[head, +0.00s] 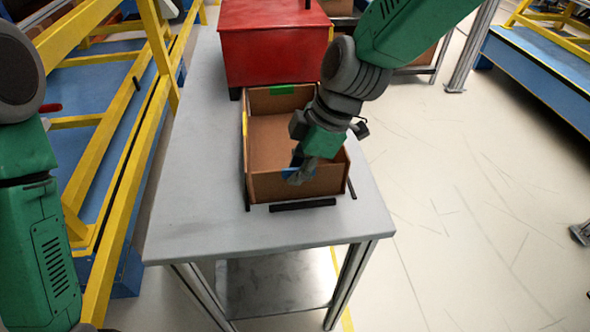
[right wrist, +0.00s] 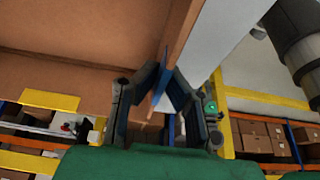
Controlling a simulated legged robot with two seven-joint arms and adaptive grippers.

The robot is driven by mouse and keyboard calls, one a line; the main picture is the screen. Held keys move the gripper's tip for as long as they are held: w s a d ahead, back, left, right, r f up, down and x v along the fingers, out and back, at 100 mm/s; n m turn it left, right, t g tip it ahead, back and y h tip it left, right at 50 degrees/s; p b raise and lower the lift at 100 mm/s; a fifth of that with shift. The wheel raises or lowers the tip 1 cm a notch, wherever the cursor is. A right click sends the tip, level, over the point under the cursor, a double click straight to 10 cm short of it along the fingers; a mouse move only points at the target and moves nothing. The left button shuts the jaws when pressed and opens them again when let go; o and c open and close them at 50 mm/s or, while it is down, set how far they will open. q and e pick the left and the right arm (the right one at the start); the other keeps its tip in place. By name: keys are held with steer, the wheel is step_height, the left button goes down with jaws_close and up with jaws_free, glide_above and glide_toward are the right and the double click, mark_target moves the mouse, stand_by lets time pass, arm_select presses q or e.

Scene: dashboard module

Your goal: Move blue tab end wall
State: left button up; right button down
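An open brown cardboard box (head: 270,145) stands on the grey table. Its near end wall (head: 265,188) carries a blue tab (head: 289,172) and looks upright. A green tab (head: 282,89) marks the far end wall. My right gripper (head: 302,172) reaches down over the near end wall at the blue tab. In the right wrist view, the fingers (right wrist: 166,88) converge on both sides of the wall edge (right wrist: 180,40), with the blue tab (right wrist: 160,82) between them; they look shut on it. My left arm shows at the left edge, but its gripper is out of view.
A red box (head: 272,45) stands behind the cardboard box. Dark strips (head: 302,205) lie on the table around the box. The near part of the grey table (head: 220,235) is clear. Yellow railings (head: 125,180) stand to the left.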

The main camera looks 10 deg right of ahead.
steer(key=shift+d+p, duration=0.3)
steer(key=shift+d, duration=0.2)
steer(key=w+g+p, duration=0.1)
steer(key=g+p, duration=0.1)
steer(key=p, duration=0.1)
steer(key=shift+w+d+m+p, duration=0.2)
steer(key=shift+m+p, duration=0.1)
steer(key=shift+p, duration=0.1)
steer(key=shift+w+a+f+g+p, duration=0.15)
steer(key=shift+w+a+g+p, duration=0.15)
steer(key=shift+w+g+p, duration=0.4)
steer(key=shift+f+g, duration=0.15)
steer(key=shift+g, duration=0.25)
steer(key=shift+w+d+f+m+g+b, duration=0.25)
steer(key=shift+w+g, duration=0.2)
steer(key=shift+g, duration=0.45)
steer(key=shift+w+f+g, duration=0.15)
steer(key=shift+g, duration=0.15)
steer(key=shift+a, duration=0.1)
